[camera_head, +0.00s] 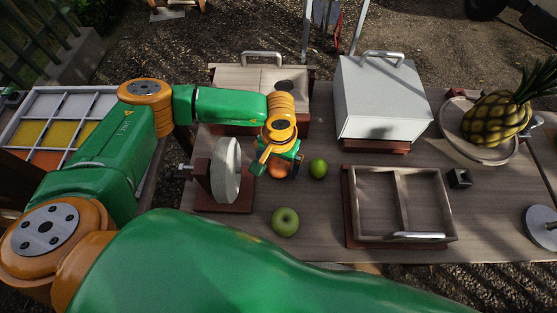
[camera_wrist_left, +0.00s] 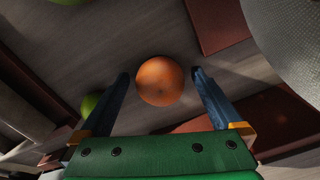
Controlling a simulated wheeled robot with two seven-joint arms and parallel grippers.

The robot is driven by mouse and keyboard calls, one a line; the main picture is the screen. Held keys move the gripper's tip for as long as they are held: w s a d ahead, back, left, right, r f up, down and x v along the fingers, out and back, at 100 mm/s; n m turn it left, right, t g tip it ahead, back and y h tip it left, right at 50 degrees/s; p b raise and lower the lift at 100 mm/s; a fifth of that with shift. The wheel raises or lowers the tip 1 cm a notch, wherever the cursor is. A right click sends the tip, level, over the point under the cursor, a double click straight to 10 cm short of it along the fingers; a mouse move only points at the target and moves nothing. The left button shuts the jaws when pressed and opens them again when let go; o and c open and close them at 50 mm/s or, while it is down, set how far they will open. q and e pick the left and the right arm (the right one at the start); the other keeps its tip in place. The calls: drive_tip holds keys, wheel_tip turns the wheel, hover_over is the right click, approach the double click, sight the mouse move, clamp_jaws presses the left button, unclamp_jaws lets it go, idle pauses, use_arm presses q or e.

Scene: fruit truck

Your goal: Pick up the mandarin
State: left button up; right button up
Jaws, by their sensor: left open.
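The mandarin (camera_wrist_left: 160,81) is a round orange fruit lying on the wooden table. It sits between the two spread fingers of my left gripper (camera_wrist_left: 160,74) in the left wrist view, with a gap on each side. In the head view the mandarin (camera_head: 277,169) is partly hidden under my left gripper (camera_head: 281,166), which points down over it. The left gripper is open and holds nothing. My right gripper is not in view.
A lime (camera_head: 318,168) lies just right of the mandarin, and a green apple (camera_head: 285,221) lies nearer. A pale disc on a stand (camera_head: 226,170) is close on the left. A divided wooden tray (camera_head: 403,200), white box (camera_head: 383,100) and pineapple (camera_head: 495,118) are to the right.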

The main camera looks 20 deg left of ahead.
use_arm(q)
drive_tip(key=shift+w+f, duration=0.25)
drive_tip(key=shift+s+r, duration=0.15)
drive_tip(key=shift+s, duration=0.05)
drive_tip(key=c, duration=0.9)
drive_tip(key=shift+w, duration=0.1)
drive_tip(key=c, duration=0.6)
drive_tip(key=shift+c, duration=0.2)
